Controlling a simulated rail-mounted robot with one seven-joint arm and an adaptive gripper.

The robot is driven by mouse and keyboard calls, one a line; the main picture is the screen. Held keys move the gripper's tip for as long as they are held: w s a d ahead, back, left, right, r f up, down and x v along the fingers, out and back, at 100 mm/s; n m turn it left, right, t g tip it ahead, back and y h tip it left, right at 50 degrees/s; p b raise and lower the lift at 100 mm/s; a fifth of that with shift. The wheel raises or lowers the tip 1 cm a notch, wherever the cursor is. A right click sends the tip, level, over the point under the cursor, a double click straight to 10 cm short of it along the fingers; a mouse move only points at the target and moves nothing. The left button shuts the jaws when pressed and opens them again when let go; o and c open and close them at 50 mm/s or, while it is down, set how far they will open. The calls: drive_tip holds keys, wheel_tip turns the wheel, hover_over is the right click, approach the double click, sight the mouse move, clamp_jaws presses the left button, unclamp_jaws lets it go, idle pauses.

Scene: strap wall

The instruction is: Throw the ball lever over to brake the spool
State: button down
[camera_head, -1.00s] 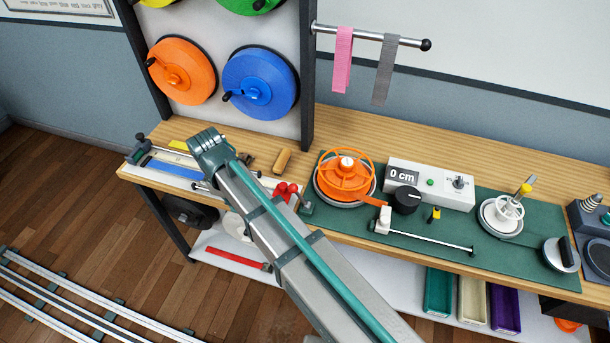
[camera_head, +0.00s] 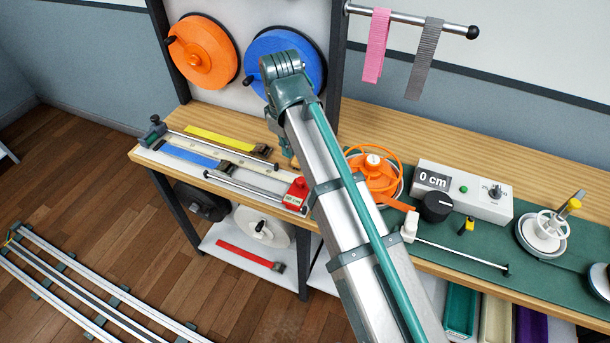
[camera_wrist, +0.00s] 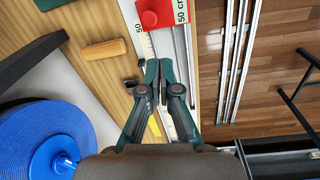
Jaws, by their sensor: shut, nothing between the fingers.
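An orange spool (camera_head: 372,172) with an open spoked rim lies on the bench, partly behind my arm in the head view. An orange arm reaches from it toward a black knob (camera_head: 436,207). I cannot tell for sure which part is the ball lever. Blue (camera_head: 284,62) and orange (camera_head: 201,52) spools with black cranks hang on the upright panel; the blue one also shows in the wrist view (camera_wrist: 40,145). My gripper (camera_wrist: 158,70) is shut and empty, above the measuring board; my arm hides it in the head view.
The measuring board (camera_head: 190,160) carries straps, a rod and a red stop block (camera_head: 295,193). A wooden block (camera_wrist: 103,51) lies beside it. The counter box (camera_head: 465,190) reads 0 cm. A white reel (camera_head: 541,233) stands at right. Pink and grey straps hang above.

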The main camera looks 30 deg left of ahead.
drive_tip(key=f+p, duration=0.1)
drive_tip(key=f, duration=0.5)
drive_tip(key=f+p, duration=0.1)
drive_tip(key=f, duration=0.2)
drive_tip(key=shift+w+f+p, duration=0.25)
drive_tip(key=shift+w+p, duration=0.05)
drive_tip(key=shift+d+f+p, duration=0.1)
drive_tip(key=shift+d+p, duration=0.2)
drive_tip(key=shift+d, duration=0.1)
drive_tip(key=shift+s+d+r+p, duration=0.1)
drive_tip(key=shift+d+r+p, duration=0.2)
drive_tip(key=shift+d, duration=0.45)
drive_tip(key=shift+d+r+p, duration=0.15)
drive_tip(key=shift+d+p, duration=0.15)
drive_tip(key=shift+d, duration=0.45)
